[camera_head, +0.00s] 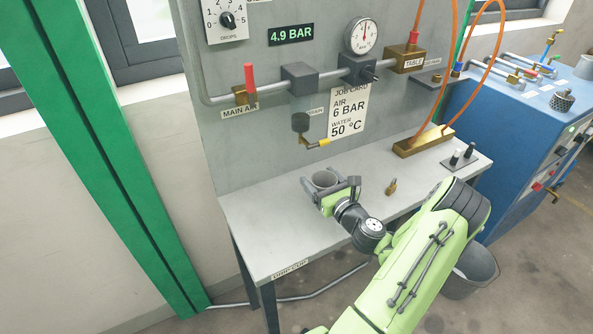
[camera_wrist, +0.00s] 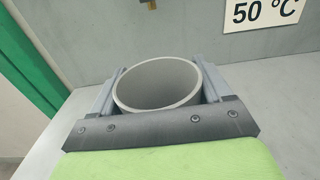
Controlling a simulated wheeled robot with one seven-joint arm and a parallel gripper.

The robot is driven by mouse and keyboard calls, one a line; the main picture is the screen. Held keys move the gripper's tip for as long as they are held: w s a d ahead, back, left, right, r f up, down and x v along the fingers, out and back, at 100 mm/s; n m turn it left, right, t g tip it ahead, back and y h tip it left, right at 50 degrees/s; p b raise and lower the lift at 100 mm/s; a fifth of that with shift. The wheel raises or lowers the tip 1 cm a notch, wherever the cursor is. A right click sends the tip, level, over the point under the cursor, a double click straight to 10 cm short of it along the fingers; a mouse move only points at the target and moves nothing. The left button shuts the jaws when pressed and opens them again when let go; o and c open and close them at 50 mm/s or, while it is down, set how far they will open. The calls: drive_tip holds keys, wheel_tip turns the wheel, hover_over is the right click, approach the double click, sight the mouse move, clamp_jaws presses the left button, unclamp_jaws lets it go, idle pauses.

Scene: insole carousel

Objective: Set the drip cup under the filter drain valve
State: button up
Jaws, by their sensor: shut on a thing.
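The drip cup is a grey, round, open-topped cup (camera_head: 325,180). It also shows in the wrist view (camera_wrist: 157,84), upright between the fingers, its inside looking empty. My gripper (camera_head: 331,184) is shut on the cup, one finger on each side. It is over the grey bench; I cannot tell whether the cup's base touches the top. The cup is in front of and below the drain, a little to the right in the head view.
The bench top (camera_head: 262,222) is clear at the left, with a "DRIP CUP" label on its front edge. A brass padlock (camera_head: 391,187) lies to the right of my gripper. A brass manifold (camera_head: 424,142) and a small switch block (camera_head: 460,159) stand further right.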

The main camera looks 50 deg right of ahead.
approach(292, 157)
drive_tip(key=w+r, duration=0.1)
drive_tip(key=w, duration=0.1)
drive_tip(key=w+d+r, duration=0.1)
drive_tip(key=w, duration=0.1)
drive_tip(key=w+d+r, duration=0.1)
drive_tip(key=w, duration=0.1)
drive_tip(key=shift+r, duration=0.3)
drive_tip(key=f, duration=0.1)
drive_tip(key=f+b, duration=0.2)
drive_tip(key=f, duration=0.1)
drive_tip(key=shift+w+d, duration=0.15)
drive_tip(key=shift+w, duration=0.1)
drive_tip(key=shift+r, duration=0.25)
